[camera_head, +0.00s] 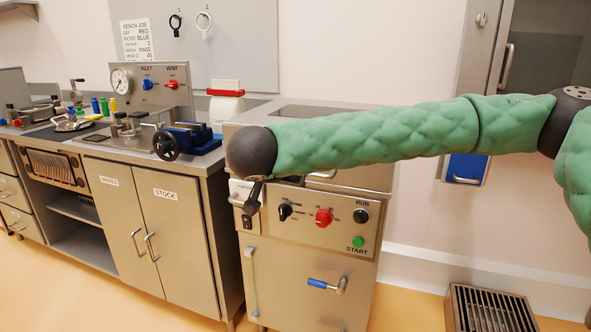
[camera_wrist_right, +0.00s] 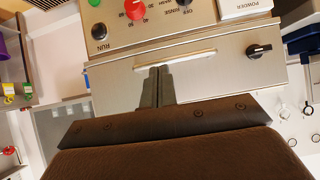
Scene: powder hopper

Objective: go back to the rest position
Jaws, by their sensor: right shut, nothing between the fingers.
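My right arm (camera_head: 380,138) in its green sleeve reaches in from the right in the head view, across the front of the steel hopper cabinet (camera_head: 300,280). Its dark rounded wrist end (camera_head: 251,152) is at the cabinet's upper left. My right gripper shows in the right wrist view (camera_wrist_right: 157,86), its fingers shut together and empty. The fingertips appear close to a pale bar handle (camera_wrist_right: 175,60) on the cabinet; I cannot tell whether they touch. The arm hides part of the cabinet top. My left gripper is not in view.
A workbench (camera_head: 165,190) with a blue vise (camera_head: 190,137) stands at left. A floor grate (camera_head: 490,308) lies at right; floor between is clear.

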